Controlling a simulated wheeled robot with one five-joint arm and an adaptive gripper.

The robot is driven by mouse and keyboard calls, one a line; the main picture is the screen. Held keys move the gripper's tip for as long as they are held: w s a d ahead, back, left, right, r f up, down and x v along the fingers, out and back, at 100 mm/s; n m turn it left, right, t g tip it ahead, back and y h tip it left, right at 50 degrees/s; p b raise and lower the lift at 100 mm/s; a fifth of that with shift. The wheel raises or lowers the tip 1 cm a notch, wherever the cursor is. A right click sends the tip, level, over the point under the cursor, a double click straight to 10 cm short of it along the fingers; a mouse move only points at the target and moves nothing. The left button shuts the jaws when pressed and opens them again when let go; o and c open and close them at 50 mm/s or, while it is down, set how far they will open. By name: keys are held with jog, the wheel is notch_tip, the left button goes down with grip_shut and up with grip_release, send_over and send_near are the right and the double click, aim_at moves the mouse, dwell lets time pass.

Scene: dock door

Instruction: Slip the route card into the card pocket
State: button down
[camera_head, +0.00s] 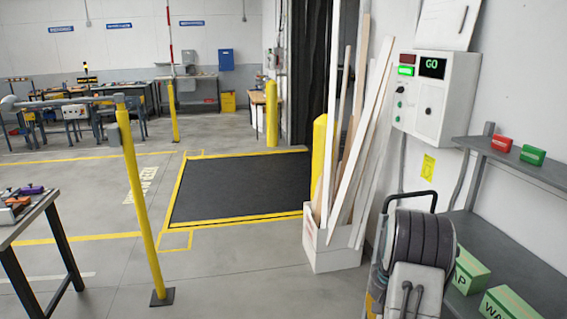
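I cannot pick out a route card or a card pocket in the head view. A small yellow card-like sheet (429,168) with dark marks is on the wall below the control box; I cannot tell whether it is a label or something else. The grey control box (437,97) hangs on the right wall, with a lit green GO display (432,68) and several small buttons. My gripper is not in view.
A black reel on a stand (418,245) stands at the lower right, before shelves (530,270) with green boxes. A white bin (330,248) holds long boards. A yellow post (143,200) and a table (38,208) stand left. Grey floor between is clear.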

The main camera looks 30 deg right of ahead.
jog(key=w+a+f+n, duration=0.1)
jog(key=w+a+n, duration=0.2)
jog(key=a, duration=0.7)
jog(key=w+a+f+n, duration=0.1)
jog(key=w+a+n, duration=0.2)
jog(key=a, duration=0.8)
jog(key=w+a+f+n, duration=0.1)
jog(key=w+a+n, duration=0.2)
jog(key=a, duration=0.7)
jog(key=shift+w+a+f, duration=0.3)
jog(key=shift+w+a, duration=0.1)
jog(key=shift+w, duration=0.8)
